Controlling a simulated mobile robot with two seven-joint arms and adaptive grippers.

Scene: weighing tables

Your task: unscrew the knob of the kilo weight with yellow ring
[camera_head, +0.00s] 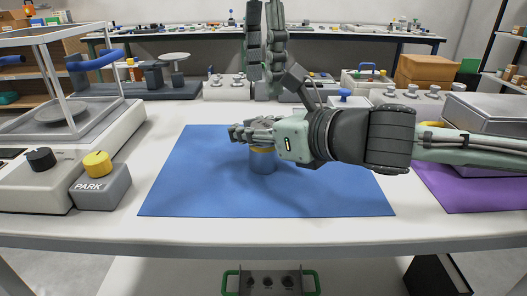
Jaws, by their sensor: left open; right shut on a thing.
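The kilo weight with yellow ring (263,164) stands upright on the blue mat (190,190); its shiny body reflects the mat's blue. My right gripper (240,133) comes in from the right, lies level over the top of the weight, and is shut at knob height. The knob is hidden by the fingers. My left gripper (265,60) is at the top middle, upright, open and well away from the weight; its fingertips are hard to make out.
A balance (65,135) and a PARK box with yellow knob (98,180) stand left. Several knobbed weights (405,94) stand at the back right. A purple mat (455,190) lies right, partly under my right arm. The blue mat's front is clear.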

